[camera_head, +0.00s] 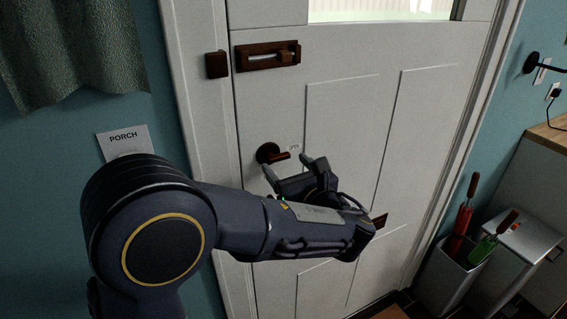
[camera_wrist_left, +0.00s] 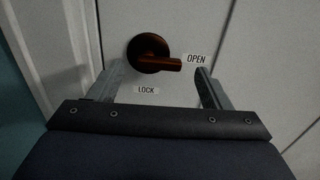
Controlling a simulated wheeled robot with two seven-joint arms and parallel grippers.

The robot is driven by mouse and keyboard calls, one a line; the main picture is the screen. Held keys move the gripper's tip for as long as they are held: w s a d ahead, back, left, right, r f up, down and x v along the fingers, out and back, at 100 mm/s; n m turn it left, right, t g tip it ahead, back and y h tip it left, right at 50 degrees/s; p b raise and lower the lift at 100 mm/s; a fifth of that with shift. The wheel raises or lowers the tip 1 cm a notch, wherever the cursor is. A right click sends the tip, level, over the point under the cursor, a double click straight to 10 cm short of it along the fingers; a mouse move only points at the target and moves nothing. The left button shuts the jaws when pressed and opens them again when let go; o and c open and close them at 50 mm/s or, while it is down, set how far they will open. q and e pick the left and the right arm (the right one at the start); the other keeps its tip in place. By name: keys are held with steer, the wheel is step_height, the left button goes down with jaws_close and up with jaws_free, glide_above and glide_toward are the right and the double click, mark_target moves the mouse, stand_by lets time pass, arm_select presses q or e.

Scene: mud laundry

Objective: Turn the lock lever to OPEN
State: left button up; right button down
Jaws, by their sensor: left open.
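The lock lever (camera_head: 280,156) is a dark brown knob on a round plate, mounted on the white door (camera_head: 330,110). In the left wrist view the lever (camera_wrist_left: 165,64) points right, level, toward the word OPEN (camera_wrist_left: 196,59). The word LOCK (camera_wrist_left: 146,90) is below the round plate. My left gripper (camera_head: 291,168) is open in front of the door. Its fingers (camera_wrist_left: 160,82) stand on either side of the lever's lower area, with nothing held between them. Whether a finger touches the lever I cannot tell. My right gripper is not in view.
A brown slide bolt (camera_head: 268,56) is higher on the door, with its catch (camera_head: 216,65) on the frame. A PORCH sign (camera_head: 124,141) and a curtain (camera_head: 75,45) are at left. A bin with red and green handled tools (camera_head: 462,225) stands at lower right.

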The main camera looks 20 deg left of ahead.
arm_select(q)
steer(key=v, duration=0.5)
steer(key=s+a+f+n+g+h, duration=0.6)
steer(key=s+a+f+n+g, duration=0.3)
steer(key=s+a+f+n, duration=0.4)
steer(key=s+d+f+n+t+h, duration=0.1)
steer(key=s+d+n+t+h, duration=0.1)
steer(key=s+d+n+h, duration=0.4)
steer(key=shift+s+n+h, duration=2.3)
steer(key=shift+s+n, duration=0.7)
steer(key=shift+n, duration=1.7)
